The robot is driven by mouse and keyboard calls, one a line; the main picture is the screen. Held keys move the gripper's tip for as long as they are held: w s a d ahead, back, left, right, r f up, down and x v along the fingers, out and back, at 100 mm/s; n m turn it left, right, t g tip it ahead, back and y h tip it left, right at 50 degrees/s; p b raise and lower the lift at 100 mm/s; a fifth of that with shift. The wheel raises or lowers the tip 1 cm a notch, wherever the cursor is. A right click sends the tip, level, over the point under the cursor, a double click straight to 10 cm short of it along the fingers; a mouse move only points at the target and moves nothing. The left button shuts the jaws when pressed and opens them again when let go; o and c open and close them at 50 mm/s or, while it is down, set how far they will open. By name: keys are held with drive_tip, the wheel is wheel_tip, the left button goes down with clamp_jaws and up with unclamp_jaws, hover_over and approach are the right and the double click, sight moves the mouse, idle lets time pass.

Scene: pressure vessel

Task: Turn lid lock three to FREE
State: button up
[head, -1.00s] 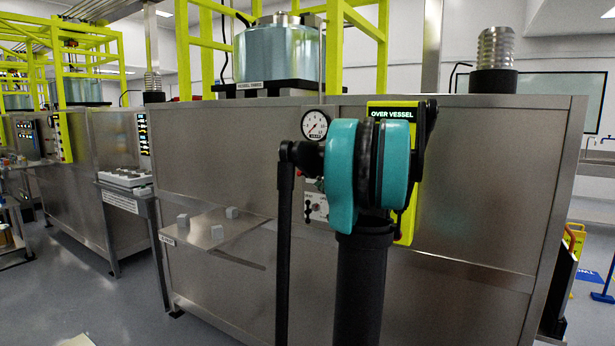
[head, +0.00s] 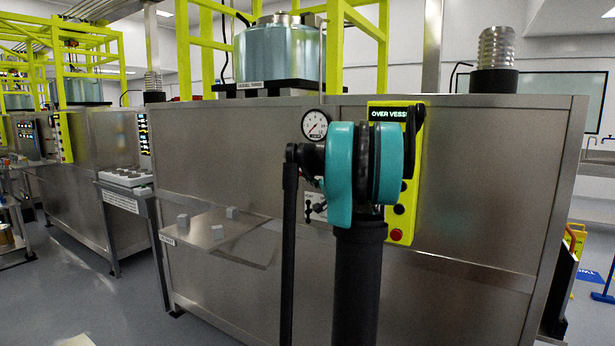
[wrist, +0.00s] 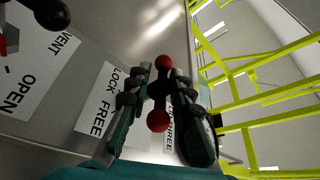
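In the wrist view the lid lock three handle (wrist: 159,93) is a short dark bar with a red ball at each end. It runs roughly up and down the picture, beside a white label (wrist: 102,103) reading LOCK and FREE; I cannot tell which word it points to. A second label, partly hidden, ends in THREE (wrist: 169,124). My gripper (wrist: 162,78) has one dark finger on each side of the bar, close to it. Whether the fingers press on it is unclear. In the head view my arm hides the gripper and the lock.
A black ball knob (wrist: 48,12) and a VENT/OPEN label (wrist: 38,80) lie left in the wrist view. In the head view a pressure gauge (head: 315,124) and a yellow OVER VESSEL pendant (head: 409,186) are close to my arm. A small shelf (head: 200,240) sticks out at left.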

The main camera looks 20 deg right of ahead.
clamp_jaws()
drive_tip(key=shift+r, duration=0.1)
drive_tip(key=g, duration=0.2)
drive_tip(key=n+g+h, duration=0.1)
drive_tip(key=g, duration=0.1)
drive_tip(key=shift+n+g+h, duration=0.3)
drive_tip(key=g+h, duration=0.1)
drive_tip(key=g, duration=0.1)
drive_tip(key=n+g+h, duration=0.1)
drive_tip(key=g, duration=0.2)
drive_tip(key=shift+a+h, duration=0.1)
drive_tip(key=shift+h, duration=0.3)
drive_tip(key=g+h, duration=0.1)
drive_tip(key=g, duration=0.1)
drive_tip(key=n+g+h, duration=0.1)
drive_tip(key=g+h, duration=0.1)
drive_tip(key=g, duration=0.1)
drive_tip(key=shift+n+h, duration=0.3)
drive_tip(key=shift+s+f, duration=0.1)
drive_tip(key=shift+f, duration=0.1)
